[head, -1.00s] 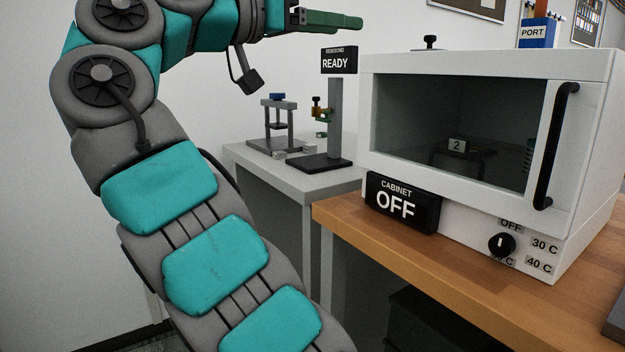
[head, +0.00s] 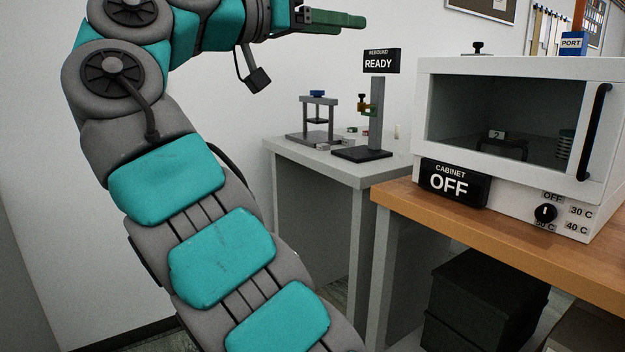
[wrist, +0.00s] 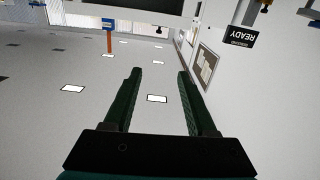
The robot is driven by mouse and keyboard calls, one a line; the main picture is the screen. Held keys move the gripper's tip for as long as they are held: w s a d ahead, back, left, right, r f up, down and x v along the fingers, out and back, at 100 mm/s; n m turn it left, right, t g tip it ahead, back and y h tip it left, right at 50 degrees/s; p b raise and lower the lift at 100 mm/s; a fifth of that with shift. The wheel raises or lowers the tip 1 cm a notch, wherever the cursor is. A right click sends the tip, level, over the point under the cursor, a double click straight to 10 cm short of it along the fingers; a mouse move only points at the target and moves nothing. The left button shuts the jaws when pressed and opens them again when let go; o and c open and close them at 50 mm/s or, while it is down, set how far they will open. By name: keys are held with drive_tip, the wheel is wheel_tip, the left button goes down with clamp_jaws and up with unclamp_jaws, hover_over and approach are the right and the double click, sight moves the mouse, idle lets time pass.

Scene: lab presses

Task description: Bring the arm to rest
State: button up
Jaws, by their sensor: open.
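My arm is raised and bent at the left of the head view. My gripper (head: 335,20) is at the top of the head view, pointing right, high above the grey table and clear of everything. In the wrist view my gripper (wrist: 157,98) shows two dark green fingers standing apart with nothing between them. The wrist view looks out over the room upside down.
A grey table (head: 330,163) bears a small press (head: 318,120) and a stand with a READY sign (head: 380,61). A white cabinet (head: 440,152) with an OFF sign (head: 453,183) stands on a wooden bench (head: 405,197). Black boxes (head: 480,300) sit beneath the bench.

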drive_tip(key=w+d+f+n+g+y, duration=0.2)
drive_tip(key=w+d+f+n, duration=0.35)
drive_tip(key=d+f, duration=0.35)
drive_tip(key=s+d+f+n+g+y, duration=0.25)
drive_tip(key=d+f, duration=0.25)
drive_tip(key=f, duration=0.3)
drive_tip(key=s+d+f+n+g+y, duration=0.1)
drive_tip(key=s+d+f, duration=0.4)
drive_tip(key=f, duration=0.4)
drive_tip(key=s+d+f+n+g+y, duration=0.1)
drive_tip(key=s+d+f+g+y, duration=0.2)
drive_tip(key=s+f, duration=1.1)
drive_tip(key=s+a+f+g+y, duration=0.1)
drive_tip(key=s+a+f+y, duration=0.2)
drive_tip(key=s+a+f, duration=0.2)
drive_tip(key=s+a+f+g+y, duration=0.2)
drive_tip(key=s+a+f, duration=0.3)
drive_tip(key=s+f, duration=0.6)
drive_tip(key=shift+s+a+f+n+y, duration=0.3)
drive_tip(key=shift+s+f+y, duration=0.1)
drive_tip(key=shift+s+y, duration=0.4)
drive_tip(key=shift+d, duration=0.1)
